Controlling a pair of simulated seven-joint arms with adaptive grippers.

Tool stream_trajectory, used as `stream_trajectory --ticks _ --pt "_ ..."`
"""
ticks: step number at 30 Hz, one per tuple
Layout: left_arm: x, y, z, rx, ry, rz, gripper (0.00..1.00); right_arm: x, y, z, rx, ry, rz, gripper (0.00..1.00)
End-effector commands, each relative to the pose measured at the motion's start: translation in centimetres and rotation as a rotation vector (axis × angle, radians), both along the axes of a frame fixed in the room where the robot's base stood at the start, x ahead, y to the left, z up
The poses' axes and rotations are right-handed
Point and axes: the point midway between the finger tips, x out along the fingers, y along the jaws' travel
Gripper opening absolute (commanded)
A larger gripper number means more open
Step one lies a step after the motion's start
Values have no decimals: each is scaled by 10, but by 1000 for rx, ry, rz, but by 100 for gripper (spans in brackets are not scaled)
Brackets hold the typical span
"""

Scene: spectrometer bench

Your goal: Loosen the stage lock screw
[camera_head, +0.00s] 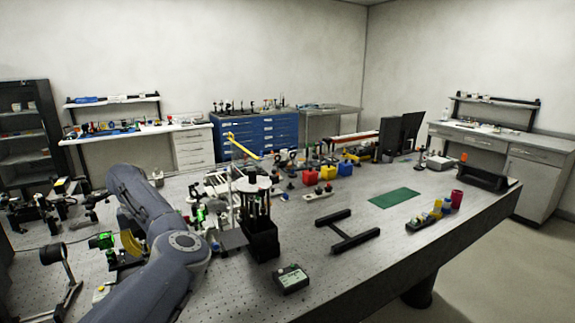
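My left arm comes in from the lower left, and its grey links rise over the left part of the optical bench (330,275). The fingers of my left gripper cannot be made out among the links and the parts behind them. A pale round plate (253,187) stands on an upright assembly to the right of the arm; I cannot tell whether it is the stage. The stage lock screw is too small or hidden to pick out. My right gripper is not in view.
A black holder (261,242) with upright tools stands right of the arm. A small dark box (291,279) lies in front of it. A black H-shaped frame (343,232), a green mat (394,198) and a red cup (457,198) lie farther right. Bare bench lies between them.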

Motion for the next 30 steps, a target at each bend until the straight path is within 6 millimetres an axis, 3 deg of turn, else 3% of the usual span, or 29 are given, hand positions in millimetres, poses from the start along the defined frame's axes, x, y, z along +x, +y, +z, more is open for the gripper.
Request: stream_trajectory --ticks 16,30 --pt "-6 9 -2 11 9 6 0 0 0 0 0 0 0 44" --pt "0 16 2 14 8 6 0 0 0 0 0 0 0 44"
